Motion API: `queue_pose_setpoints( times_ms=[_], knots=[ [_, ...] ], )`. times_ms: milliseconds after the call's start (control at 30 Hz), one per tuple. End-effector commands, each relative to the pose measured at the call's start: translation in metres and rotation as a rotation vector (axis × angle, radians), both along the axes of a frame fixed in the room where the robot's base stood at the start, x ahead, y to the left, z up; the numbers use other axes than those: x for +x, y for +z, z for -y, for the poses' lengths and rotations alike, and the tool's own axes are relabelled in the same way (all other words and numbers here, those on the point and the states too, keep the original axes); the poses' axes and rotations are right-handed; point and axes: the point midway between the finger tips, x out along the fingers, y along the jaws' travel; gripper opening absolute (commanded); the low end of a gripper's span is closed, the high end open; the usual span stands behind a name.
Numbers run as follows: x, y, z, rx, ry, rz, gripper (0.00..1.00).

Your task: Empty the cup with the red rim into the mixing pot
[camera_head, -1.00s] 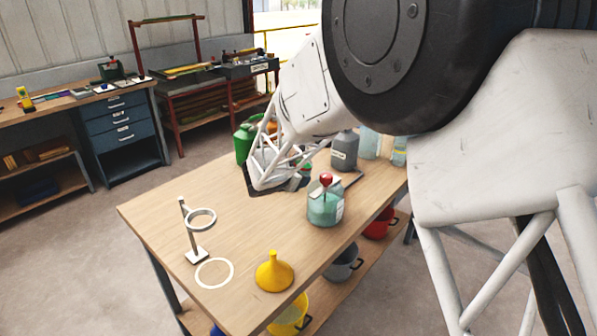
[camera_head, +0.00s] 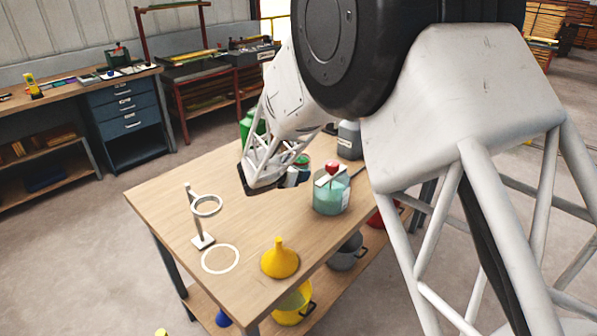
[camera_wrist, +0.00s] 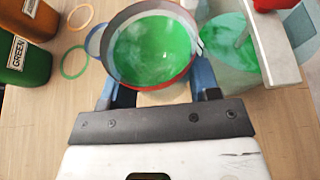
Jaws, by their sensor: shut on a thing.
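My gripper (camera_head: 285,182) is shut on the cup with the red rim (camera_wrist: 187,80), which the wrist view shows from above between the fingers. The cup is upright or nearly so and holds green liquid. In the head view my gripper mostly hides it. A clear pot (camera_head: 331,198) with a red knob over it, seemingly the mixing pot, stands just right of my gripper. In the wrist view this pot (camera_wrist: 232,78) is close beside the cup on the right, with greenish liquid inside. A grey bar crosses above it.
A ring stand (camera_head: 204,240), white ring (camera_head: 220,259) and yellow funnel (camera_head: 280,260) occupy the table's near left part. A grey bottle (camera_head: 350,140) stands behind the pot.

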Motion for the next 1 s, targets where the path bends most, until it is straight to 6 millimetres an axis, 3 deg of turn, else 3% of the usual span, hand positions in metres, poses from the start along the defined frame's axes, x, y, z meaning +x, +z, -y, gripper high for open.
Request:
queue_pose_setpoints(
  times_ms=[367, 1000],
  knots=[
    [0.0, 0.002, 0.0, 0.001, 0.0, 0.001, 0.27],
    [0.0, 0.03, 0.0, 0.0, 0.0, 0.0, 0.27]
  ],
)
